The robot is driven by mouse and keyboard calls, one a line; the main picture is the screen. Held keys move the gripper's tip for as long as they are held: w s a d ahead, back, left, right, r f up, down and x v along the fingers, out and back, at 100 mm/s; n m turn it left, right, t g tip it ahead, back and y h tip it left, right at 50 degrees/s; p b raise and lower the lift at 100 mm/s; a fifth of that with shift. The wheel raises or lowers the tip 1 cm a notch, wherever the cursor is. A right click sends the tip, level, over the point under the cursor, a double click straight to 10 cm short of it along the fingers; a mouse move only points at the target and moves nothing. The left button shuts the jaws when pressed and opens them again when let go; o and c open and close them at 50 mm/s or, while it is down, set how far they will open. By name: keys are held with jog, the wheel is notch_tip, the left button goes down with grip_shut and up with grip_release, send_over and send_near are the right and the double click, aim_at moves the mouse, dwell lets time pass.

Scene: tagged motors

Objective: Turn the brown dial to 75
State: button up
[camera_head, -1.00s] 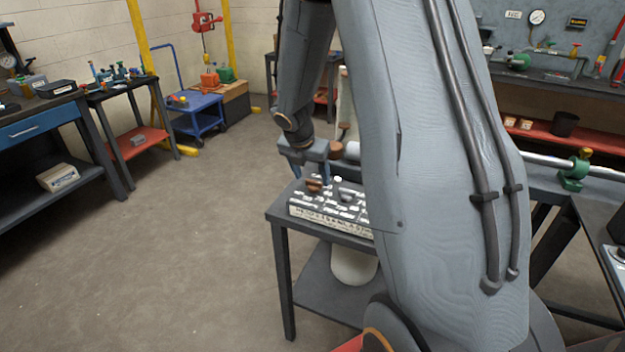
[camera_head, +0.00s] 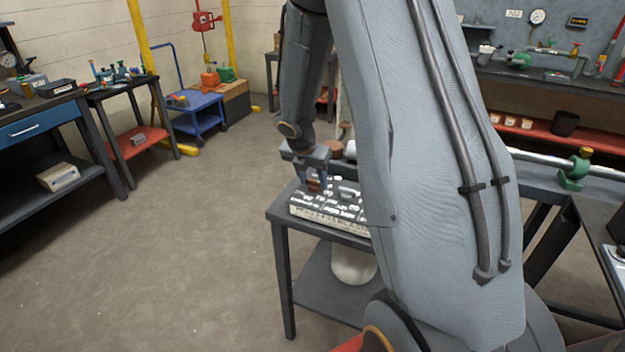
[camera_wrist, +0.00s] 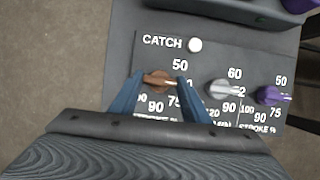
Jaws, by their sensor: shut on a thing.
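The brown dial (camera_wrist: 158,79) sits on a dark panel (camera_wrist: 150,52) marked CATCH, with white numbers 50, 75 and 90 around it. Its light pointer line points right in the wrist view, between the 50 and the 75. My gripper (camera_wrist: 153,92) is shut on the brown dial, with one blue finger on each side of it. In the head view my gripper (camera_head: 314,182) is down at the panel box (camera_head: 335,221), and the brown dial (camera_head: 314,184) shows between the fingers. Part of the scale is hidden by the fingers.
A grey dial (camera_wrist: 221,89) and a purple dial (camera_wrist: 272,95) sit to the right on the same panel. A white button (camera_wrist: 195,45) is just above. The box stands on a small dark table (camera_head: 277,213). Open floor (camera_head: 190,230) lies to the left.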

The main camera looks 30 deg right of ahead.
jog(key=shift+m, duration=0.3)
jog(key=m, duration=0.1)
jog(key=m+g, duration=0.1)
jog(key=m, duration=0.1)
jog(key=shift+w+a+m+g+h, duration=0.1)
jog(key=shift+m+g+h, duration=0.2)
jog(key=shift+w+m+g, duration=0.1)
jog(key=shift+m+g, duration=0.7)
jog(key=shift+m, duration=1.4)
jog(key=o, duration=1)
jog(key=shift+o, duration=0.2)
jog(key=b+v, duration=0.2)
jog(key=v, duration=0.5)
jog(key=shift+a+r, duration=0.25)
jog(key=shift+r, duration=0.1)
